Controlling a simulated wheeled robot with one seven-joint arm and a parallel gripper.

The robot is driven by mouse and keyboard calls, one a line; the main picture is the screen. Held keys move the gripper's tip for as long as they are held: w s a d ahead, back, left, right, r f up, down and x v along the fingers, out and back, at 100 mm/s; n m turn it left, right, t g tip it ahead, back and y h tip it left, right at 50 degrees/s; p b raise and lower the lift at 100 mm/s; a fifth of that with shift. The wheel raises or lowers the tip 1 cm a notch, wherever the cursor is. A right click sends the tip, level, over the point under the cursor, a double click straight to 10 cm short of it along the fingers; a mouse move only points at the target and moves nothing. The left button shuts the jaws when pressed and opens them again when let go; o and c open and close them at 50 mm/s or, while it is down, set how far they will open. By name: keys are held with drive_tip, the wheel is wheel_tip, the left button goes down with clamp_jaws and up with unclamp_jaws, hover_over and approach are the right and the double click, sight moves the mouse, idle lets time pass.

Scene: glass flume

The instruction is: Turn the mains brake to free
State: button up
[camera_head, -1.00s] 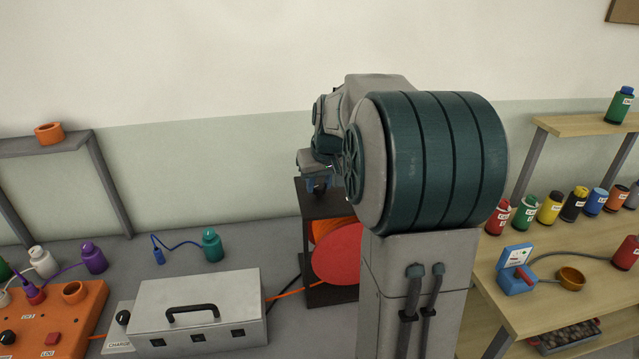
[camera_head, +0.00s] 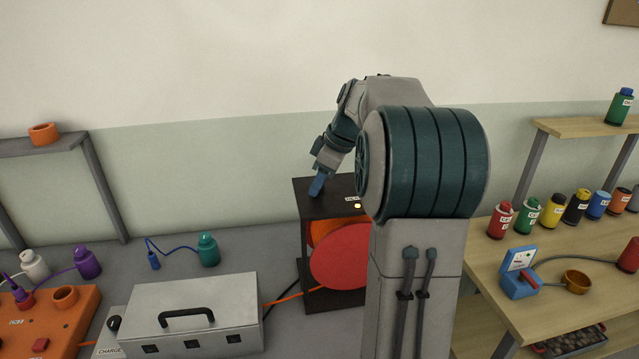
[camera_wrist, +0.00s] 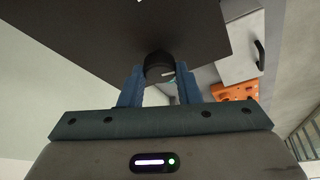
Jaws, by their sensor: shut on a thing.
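The mains brake appears to be a round black knob (camera_wrist: 159,66) on the dark top of the reel stand (camera_head: 322,208). In the wrist view a pale mark shows on the knob's edge. My gripper (camera_wrist: 158,76) has its two blue fingers shut on the knob, one on each side. In the head view my gripper (camera_head: 317,186) reaches down to the top left of the stand, and the knob is hidden behind the fingers. A small label and a lit amber lamp (camera_head: 357,206) are on the stand's top, partly beside my arm. I cannot read the knob's setting.
The stand holds red and orange reels (camera_head: 340,257). A grey metal case (camera_head: 193,313) with a black handle stands left of it, and an orange panel (camera_head: 55,318) is further left. A wooden bench (camera_head: 515,318) with several coloured jars is on the right.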

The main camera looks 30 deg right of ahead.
drive_tip(key=shift+n+g+y, duration=0.3)
drive_tip(key=shift+n+g, duration=0.1)
drive_tip(key=shift+n, duration=0.7)
drive_tip(key=o, duration=1)
drive_tip(key=shift+d+r, duration=0.1)
drive_tip(key=shift+r, duration=0.05)
drive_tip(key=v, duration=1.3)
drive_tip(key=shift+r, duration=0.35)
